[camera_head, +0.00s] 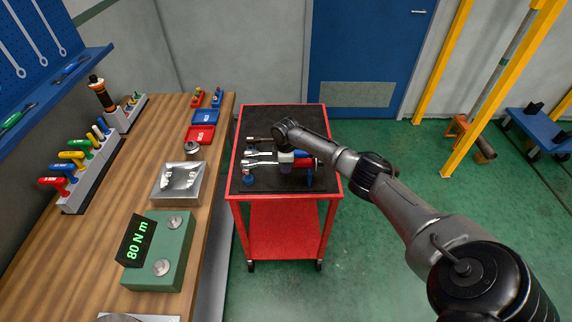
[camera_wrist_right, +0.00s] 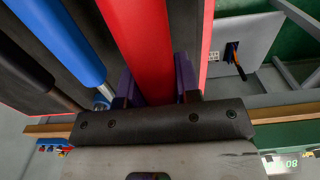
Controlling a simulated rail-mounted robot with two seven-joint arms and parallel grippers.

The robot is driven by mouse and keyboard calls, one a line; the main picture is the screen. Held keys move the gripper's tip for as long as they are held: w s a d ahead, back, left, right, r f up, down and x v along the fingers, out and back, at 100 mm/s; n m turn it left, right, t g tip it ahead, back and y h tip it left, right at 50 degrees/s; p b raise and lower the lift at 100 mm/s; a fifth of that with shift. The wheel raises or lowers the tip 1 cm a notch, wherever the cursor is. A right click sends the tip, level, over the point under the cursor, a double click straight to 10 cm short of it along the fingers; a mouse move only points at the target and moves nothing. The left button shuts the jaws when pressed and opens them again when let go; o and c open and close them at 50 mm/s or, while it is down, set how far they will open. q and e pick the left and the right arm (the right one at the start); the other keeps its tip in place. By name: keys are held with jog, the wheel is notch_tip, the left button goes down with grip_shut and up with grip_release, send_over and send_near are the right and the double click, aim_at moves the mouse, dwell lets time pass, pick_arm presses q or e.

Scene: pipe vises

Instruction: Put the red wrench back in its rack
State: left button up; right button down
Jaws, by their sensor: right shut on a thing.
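The red wrench lies roughly level over the cart. Its red handle (camera_wrist_right: 140,45) fills the middle of the right wrist view, between the two dark purple fingers of my right gripper (camera_wrist_right: 156,85), which is shut on it. In the head view my right gripper (camera_head: 286,163) is above the cart, hiding part of the handle. A wrench with a blue handle (camera_wrist_right: 65,40) lies beside it, and a dark-handled one (camera_wrist_right: 22,65) lies farther left. Blue supports, apparently of the rack (camera_head: 309,178), stand on the cart. Whether the red wrench touches them is unclear. My left gripper is out of view.
The red cart (camera_head: 232,205) has a black top mat (camera_head: 285,117). A wooden workbench (camera_head: 95,240) stands left, with a green torque tester (camera_head: 175,235) reading 80 N m and a screwdriver rack (camera_head: 95,168). Green floor is free right of the cart.

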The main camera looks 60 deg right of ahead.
jog(key=shift+f, duration=0.2)
dwell(0.7)
jog(key=shift+f+b, duration=0.4)
jog(key=shift+f, duration=0.45)
dwell(0.5)
jog(key=shift+f+b, duration=0.5)
jog(key=shift+b, duration=0.05)
jog(key=shift+f, duration=0.3)
dwell(0.6)
jog(key=shift+f, duration=0.1)
dwell(0.5)
jog(key=shift+f, duration=0.1)
dwell(0.4)
jog(key=c, duration=0.7)
grip_release()
jog(key=shift+c, duration=0.2)
